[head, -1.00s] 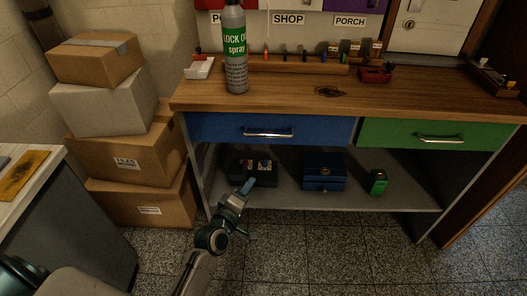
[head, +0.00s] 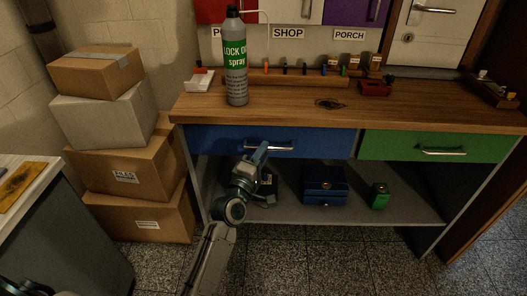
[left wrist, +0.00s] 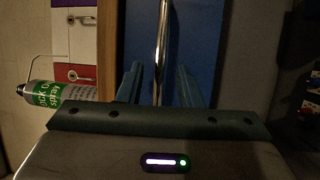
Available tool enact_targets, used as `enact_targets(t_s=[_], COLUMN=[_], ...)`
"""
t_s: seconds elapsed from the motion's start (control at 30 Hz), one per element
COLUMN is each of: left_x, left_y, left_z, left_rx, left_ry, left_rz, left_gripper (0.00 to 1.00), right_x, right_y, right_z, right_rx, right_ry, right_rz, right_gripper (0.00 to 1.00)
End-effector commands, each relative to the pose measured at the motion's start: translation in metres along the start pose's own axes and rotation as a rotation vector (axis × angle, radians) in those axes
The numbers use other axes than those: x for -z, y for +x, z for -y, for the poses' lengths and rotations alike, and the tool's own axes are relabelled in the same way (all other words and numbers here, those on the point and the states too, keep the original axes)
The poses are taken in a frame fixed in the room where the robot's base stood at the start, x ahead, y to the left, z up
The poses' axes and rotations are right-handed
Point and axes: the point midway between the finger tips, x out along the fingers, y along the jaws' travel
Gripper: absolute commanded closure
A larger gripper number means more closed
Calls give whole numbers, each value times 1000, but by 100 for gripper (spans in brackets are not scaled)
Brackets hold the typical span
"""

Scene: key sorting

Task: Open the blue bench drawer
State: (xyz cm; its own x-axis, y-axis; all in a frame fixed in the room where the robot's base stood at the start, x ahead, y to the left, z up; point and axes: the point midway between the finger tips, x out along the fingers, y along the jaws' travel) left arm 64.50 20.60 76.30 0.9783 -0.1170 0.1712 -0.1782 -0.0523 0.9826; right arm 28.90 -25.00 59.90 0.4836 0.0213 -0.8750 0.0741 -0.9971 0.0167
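The blue bench drawer (head: 215,140) is flush with the bench front, under the wooden top at the left. Its silver bar handle (head: 285,148) shows in the head view, with its left part behind my gripper. My left gripper (head: 259,152) is in front of the drawer at the handle. In the left wrist view the handle (left wrist: 161,50) runs between the two fingers of the left gripper (left wrist: 160,85). The fingers stand apart, with gaps on both sides of the bar.
A green drawer (head: 435,146) is to the right. The lower shelf holds a blue box (head: 325,186) and a green item (head: 379,196). A spray can (head: 236,62) stands on the bench top. Stacked cartons (head: 125,160) are at the left.

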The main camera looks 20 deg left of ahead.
Motion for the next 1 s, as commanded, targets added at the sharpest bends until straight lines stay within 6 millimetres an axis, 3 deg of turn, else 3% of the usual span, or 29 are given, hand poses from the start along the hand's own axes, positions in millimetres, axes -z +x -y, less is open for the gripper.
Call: enact_targets(t_s=[0.4, 0.6, 1.0], left_x=[0, 0, -2], left_y=[10, 10, 6], left_z=[0, 0, 0], left_rx=[1, 1, 1], left_ry=[1, 1, 0], left_rz=[0, 0, 0], left_gripper=[67, 100, 100], right_x=[-1, -1, 1], right_y=[0, 0, -1], right_z=[0, 0, -1], right_rx=[-1, -1, -2], right_ry=[-1, -1, -1], right_rz=[6, 5, 4], right_gripper=[64, 64, 64])
